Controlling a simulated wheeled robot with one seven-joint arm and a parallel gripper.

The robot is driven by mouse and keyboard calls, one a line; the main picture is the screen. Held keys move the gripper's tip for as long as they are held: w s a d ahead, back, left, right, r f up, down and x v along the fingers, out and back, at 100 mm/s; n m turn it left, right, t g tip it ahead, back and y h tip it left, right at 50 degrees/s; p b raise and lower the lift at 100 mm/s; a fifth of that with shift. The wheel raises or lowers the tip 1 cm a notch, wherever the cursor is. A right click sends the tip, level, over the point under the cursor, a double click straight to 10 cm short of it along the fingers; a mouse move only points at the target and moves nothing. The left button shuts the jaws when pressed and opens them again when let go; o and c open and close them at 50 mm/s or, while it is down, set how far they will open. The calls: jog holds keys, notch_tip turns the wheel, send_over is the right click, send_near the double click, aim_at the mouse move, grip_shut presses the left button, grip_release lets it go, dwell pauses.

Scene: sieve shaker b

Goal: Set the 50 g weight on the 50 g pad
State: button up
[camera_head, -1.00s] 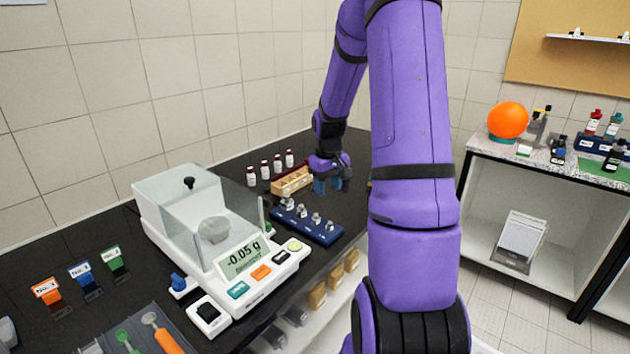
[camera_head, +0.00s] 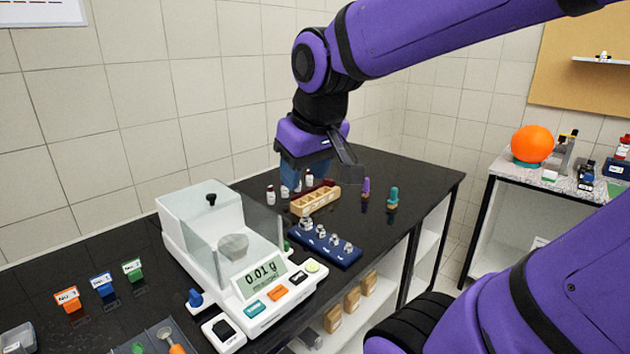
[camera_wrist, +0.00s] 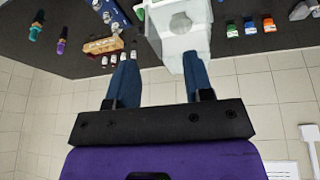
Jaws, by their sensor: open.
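Several metal weights (camera_head: 321,232) stand in a row on a dark blue block (camera_head: 322,251) to the right of the balance. Their sizes and the pad labels are too small to read, so I cannot tell which weight or pad is the 50 g one. My gripper (camera_head: 305,172) is open, in the air behind the weights, over the far side of the bench near the wall. In the wrist view its two blue fingers (camera_wrist: 160,60) are apart with nothing between them. The block (camera_wrist: 122,14) shows at the top of that view, beyond the fingers.
A balance (camera_head: 282,306) with a clear shield reads 0.01 g. A wooden rack (camera_head: 318,202) and small bottles (camera_head: 271,196) stand behind the block. Purple (camera_head: 365,190) and teal (camera_head: 392,198) items stand to the right. The bench's right end (camera_head: 425,185) is mostly clear.

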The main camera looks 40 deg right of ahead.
jog(key=s+a, duration=0.3)
jog(key=s, duration=0.2)
jog(key=shift+s+r+n+t+y, duration=0.3)
jog(key=shift+s+r+t+y, duration=0.1)
jog(key=shift+r, duration=0.05)
dwell(0.8)
